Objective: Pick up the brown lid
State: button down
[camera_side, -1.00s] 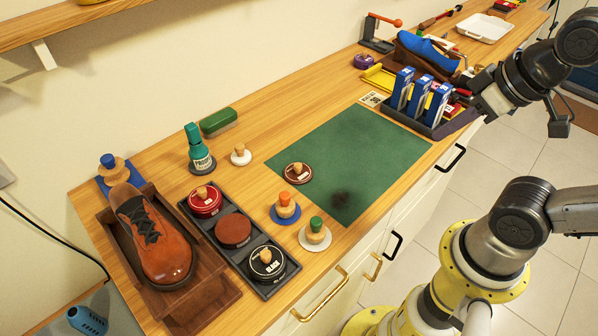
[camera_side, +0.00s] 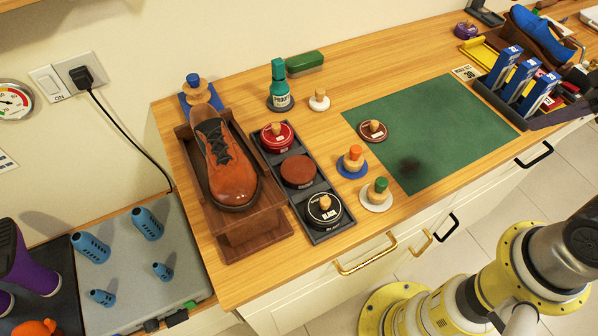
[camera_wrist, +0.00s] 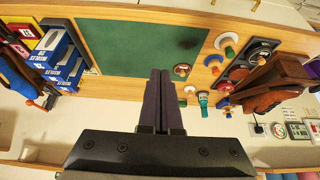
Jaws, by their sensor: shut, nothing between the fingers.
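The brown lid (camera_side: 373,131) is a dark round disc with a light wooden knob and a pale label. It lies at the left edge of the green mat (camera_side: 440,125). In the wrist view the brown lid (camera_wrist: 182,71) shows just right of my fingertips. My gripper (camera_wrist: 160,73) is shut and empty, its two dark fingers side by side; its height above the bench is hard to judge. An uncovered brown tin (camera_side: 298,171) sits in the middle of the dark tray (camera_side: 316,213).
Orange-knobbed (camera_side: 353,163) and green-knobbed (camera_side: 377,195) daubers stand just left and front of the lid. A white-based knob (camera_side: 319,100) and green bottle (camera_side: 280,88) stand behind. Blue boxes (camera_side: 522,80) stand right of the mat. Most of the mat is clear.

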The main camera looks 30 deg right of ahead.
jog(key=c, duration=0.7)
grip_release()
jog(key=shift+o, duration=0.2)
